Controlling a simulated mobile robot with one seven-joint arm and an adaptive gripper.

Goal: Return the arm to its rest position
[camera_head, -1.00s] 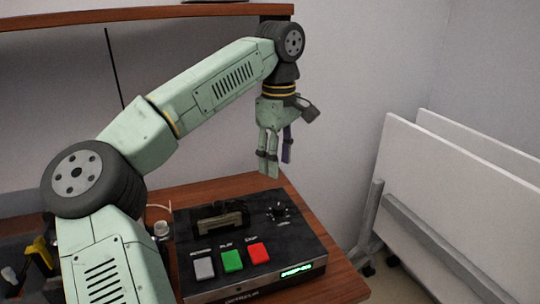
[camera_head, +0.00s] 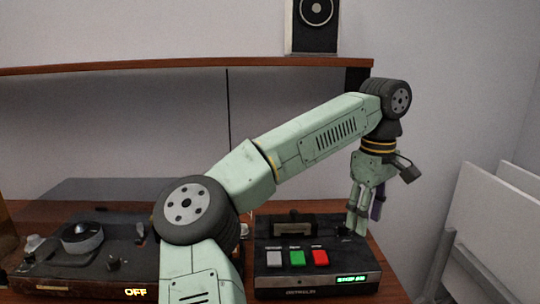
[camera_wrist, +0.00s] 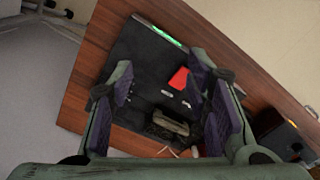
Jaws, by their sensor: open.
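My green arm reaches up and to the right in the head view, with the forearm raised and the wrist bent down. My gripper (camera_head: 364,214) hangs with its fingers pointing down over the right rear part of a black tape player (camera_head: 262,258). In the wrist view the fingers of my gripper (camera_wrist: 165,105) are spread apart with nothing between them. The tape player (camera_wrist: 140,60) lies beneath them, with its red button (camera_wrist: 179,78) and green display showing. Whether the fingertips touch the player cannot be told.
A second dark device (camera_head: 70,275) with a knob and an "OFF" display stands at left on the wooden table (camera_head: 392,290). A wooden shelf (camera_head: 190,62) runs above, bearing a speaker (camera_head: 314,25). White panels (camera_head: 490,225) lean at right.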

